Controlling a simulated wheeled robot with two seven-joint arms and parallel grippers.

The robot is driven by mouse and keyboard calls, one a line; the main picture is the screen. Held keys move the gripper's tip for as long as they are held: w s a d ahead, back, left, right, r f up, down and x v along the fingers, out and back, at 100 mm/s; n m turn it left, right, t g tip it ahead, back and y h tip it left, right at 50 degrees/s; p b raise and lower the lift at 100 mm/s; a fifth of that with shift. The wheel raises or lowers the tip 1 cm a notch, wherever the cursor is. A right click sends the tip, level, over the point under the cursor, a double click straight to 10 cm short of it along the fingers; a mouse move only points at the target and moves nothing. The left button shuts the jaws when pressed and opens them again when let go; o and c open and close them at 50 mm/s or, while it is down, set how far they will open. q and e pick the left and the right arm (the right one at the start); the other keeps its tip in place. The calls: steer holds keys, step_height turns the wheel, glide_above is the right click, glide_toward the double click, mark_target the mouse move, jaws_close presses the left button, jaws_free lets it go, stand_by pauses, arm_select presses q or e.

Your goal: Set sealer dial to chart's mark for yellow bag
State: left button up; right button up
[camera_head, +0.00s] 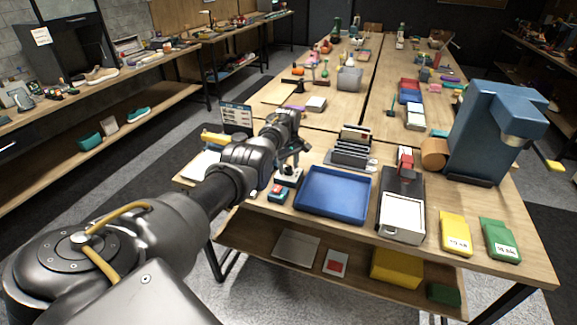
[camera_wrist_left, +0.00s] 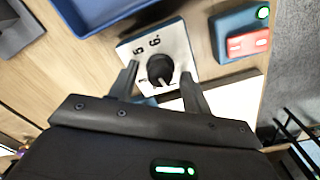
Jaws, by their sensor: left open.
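A black dial knob (camera_wrist_left: 159,70) sits on a white plate with printed marks (camera_wrist_left: 145,46); the fingers partly hide the plate. My left gripper (camera_wrist_left: 160,76) is open, with one finger on either side of the knob and gaps between. I cannot tell its height above the plate. In the head view my left gripper (camera_head: 289,162) points down over the dial area. A chart board (camera_head: 236,117) stands behind my arm, too small to read. A yellow bag (camera_head: 456,232) lies at the table's front right. My right gripper does not show.
A blue box with a red switch (camera_wrist_left: 247,43) is beside the dial plate. A blue tray (camera_head: 333,194) lies to the right of it. A green bag (camera_head: 501,240) is next to the yellow one. A large blue machine (camera_head: 495,130) stands at the right.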

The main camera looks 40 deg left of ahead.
arm_select(q)
steer(key=c, duration=1)
